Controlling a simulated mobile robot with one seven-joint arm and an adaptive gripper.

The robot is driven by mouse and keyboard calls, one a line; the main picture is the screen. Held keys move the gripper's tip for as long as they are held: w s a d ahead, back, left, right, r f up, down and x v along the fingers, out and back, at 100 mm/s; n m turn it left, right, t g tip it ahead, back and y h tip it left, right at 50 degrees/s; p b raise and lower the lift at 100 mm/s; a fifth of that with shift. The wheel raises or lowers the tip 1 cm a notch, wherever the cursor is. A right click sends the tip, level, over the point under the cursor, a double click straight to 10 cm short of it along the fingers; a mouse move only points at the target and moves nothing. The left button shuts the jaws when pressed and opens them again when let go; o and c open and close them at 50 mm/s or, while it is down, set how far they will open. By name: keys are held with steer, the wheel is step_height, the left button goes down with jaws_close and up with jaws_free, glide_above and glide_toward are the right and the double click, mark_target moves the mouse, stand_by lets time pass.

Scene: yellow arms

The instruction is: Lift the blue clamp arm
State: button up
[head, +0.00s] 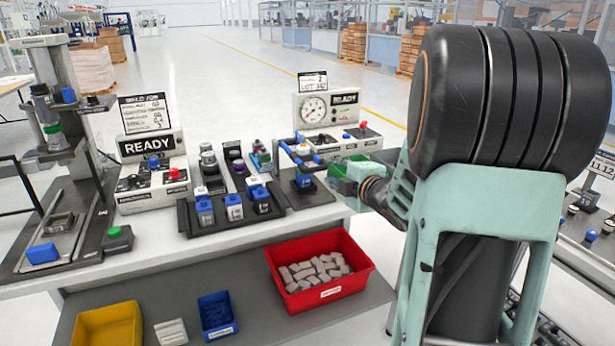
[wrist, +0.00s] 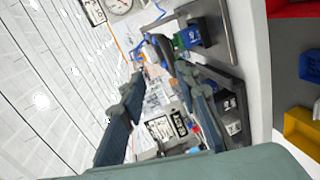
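The blue clamp arm (head: 300,152) stands raised on a dark fixture on the white bench, in the head view right of the centre of the bench. In the wrist view a blue part that looks like the clamp arm (wrist: 163,42) shows just beyond my fingertips. My gripper (wrist: 160,77) is open, its two dark fingers apart, with nothing seen held between them. In the head view my gripper is to the right of the clamp, and my own arm hides most of it. Whether a finger touches the clamp cannot be told.
A gauge box (head: 315,108) stands behind the clamp and a green bin (head: 343,187) to its right. A black rack (head: 222,222) with blue-topped parts is at its left. A READY box (head: 150,170) stands further left. A red bin (head: 345,283) is on the lower shelf.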

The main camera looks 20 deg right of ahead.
mark_target(318, 170)
steer(key=shift+n, duration=0.8)
steer(key=x, duration=0.3)
steer(key=f+x, duration=0.1)
steer(key=x, duration=0.6)
steer(key=shift+w+a+f+b, duration=0.15)
steer(key=shift+a+f+b, duration=0.05)
steer(key=shift+f+b, duration=0.2)
steer(key=shift+c, duration=0.3)
jaws_close()
